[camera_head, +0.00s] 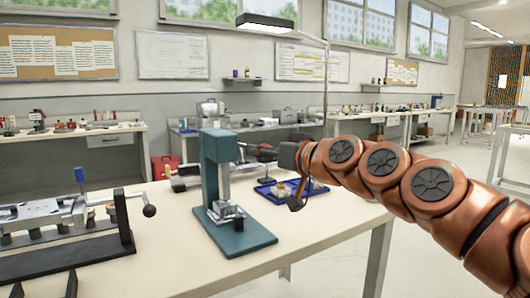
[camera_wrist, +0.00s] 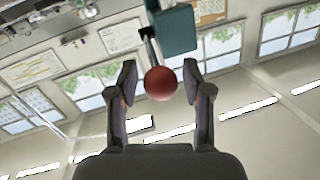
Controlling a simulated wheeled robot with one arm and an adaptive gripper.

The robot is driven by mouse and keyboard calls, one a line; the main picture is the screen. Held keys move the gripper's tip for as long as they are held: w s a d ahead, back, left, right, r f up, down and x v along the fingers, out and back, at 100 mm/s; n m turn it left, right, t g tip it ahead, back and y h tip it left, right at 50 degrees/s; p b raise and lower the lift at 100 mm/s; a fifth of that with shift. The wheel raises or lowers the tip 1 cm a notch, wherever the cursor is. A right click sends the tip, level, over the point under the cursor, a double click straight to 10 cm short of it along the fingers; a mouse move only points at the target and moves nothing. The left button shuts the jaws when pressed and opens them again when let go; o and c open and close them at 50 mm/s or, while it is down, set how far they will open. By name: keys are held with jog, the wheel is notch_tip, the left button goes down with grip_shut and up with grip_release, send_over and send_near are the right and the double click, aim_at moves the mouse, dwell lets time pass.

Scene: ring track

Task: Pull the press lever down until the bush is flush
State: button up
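The teal press (camera_head: 217,165) stands upright on its flat base near the middle of the worktable. A metal ram (camera_head: 225,182) hangs over a small grey fixture (camera_head: 228,213) on the base; the bush is too small to make out. In the wrist view, the press lever (camera_wrist: 149,50) runs from the teal press head (camera_wrist: 175,30) to a red ball knob (camera_wrist: 161,83). My gripper (camera_wrist: 160,80) is open with the knob between its fingertips, a narrow gap showing on each side. In the head view, my gripper (camera_head: 262,153) is just right of the press head, small and partly hidden.
A blue tray (camera_head: 265,193) with small parts lies right of the press, below my arm. A metal fixture (camera_head: 45,215) with a black-knobbed handle (camera_head: 149,210) stands at the left. Other benches line the wall.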

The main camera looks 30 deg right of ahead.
jog(key=shift+o, duration=0.4)
jog(key=shift+r, duration=0.2)
notch_tip(320, 180, up, 8)
jog(key=shift+r, duration=0.85)
jog(key=shift+a, duration=0.1)
